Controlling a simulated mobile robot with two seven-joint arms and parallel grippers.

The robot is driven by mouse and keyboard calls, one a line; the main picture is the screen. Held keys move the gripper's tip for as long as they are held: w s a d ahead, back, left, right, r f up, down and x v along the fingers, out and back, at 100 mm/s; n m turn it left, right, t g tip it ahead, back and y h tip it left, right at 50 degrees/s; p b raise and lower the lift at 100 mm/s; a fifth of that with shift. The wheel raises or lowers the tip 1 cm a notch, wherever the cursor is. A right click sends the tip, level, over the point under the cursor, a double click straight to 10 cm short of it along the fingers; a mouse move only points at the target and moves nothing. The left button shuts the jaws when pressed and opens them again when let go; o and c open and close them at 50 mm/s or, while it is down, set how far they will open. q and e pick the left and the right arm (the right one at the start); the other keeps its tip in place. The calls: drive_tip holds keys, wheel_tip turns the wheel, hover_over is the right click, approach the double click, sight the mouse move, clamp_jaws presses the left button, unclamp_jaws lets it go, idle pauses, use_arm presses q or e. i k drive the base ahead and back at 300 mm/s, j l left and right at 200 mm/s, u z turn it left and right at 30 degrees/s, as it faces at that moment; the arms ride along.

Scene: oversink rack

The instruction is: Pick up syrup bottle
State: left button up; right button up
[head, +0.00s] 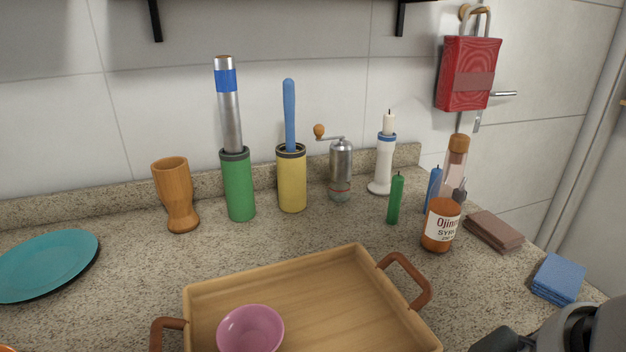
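The syrup bottle (437,235) stands upright on the granite counter at the right in the head view. It has an amber lower body, a white label with "Ojinn" and "SYR" readable, a clearer neck and a brown cap (459,143). A small grey part shows beside its neck; I cannot tell what it is. My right arm shows at the bottom right corner, with a dark part (497,341) below and apart from the bottle. Its fingertips cannot be made out. My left gripper is not in view.
A wooden tray (363,254) with a pink bowl (250,330) lies front centre. A green candle (395,200) and blue candle (432,190) stand near the bottle. A brown cloth (493,231) and blue cloths (558,278) lie right. Open counter lies left of the tray.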

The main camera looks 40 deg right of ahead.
sight(447, 193)
drive_tip(key=z, duration=1.7)
